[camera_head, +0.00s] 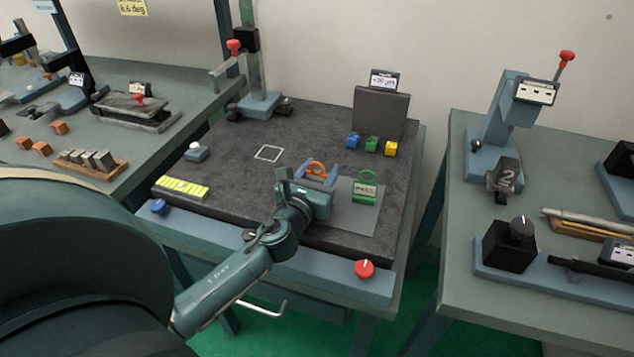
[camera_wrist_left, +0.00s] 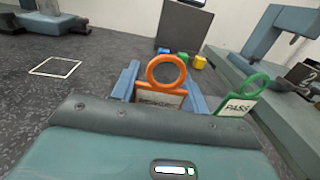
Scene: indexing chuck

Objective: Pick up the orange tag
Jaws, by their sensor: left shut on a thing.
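The orange tag (camera_head: 316,167) has a round ring on top and a labelled plate below. In the left wrist view the tag (camera_wrist_left: 165,72) stands upright between the two blue fingers of my left gripper (camera_wrist_left: 161,92), with its label partly hidden by the gripper body. My left gripper (camera_head: 317,174) is shut on it, low over the dark stone plate (camera_head: 240,165). I cannot tell whether the tag touches the surface. A green tag (camera_head: 366,189) marked PASS stands just to the right, apart from the gripper; it also shows in the left wrist view (camera_wrist_left: 237,97). My right gripper is not in view.
Blue, green and yellow blocks (camera_head: 371,145) sit behind, before a grey block with a display (camera_head: 380,110). A grey mat (camera_head: 350,215) lies under the green tag. A stand (camera_head: 258,100) rises at the back left. The plate around the white square outline (camera_head: 268,153) is clear.

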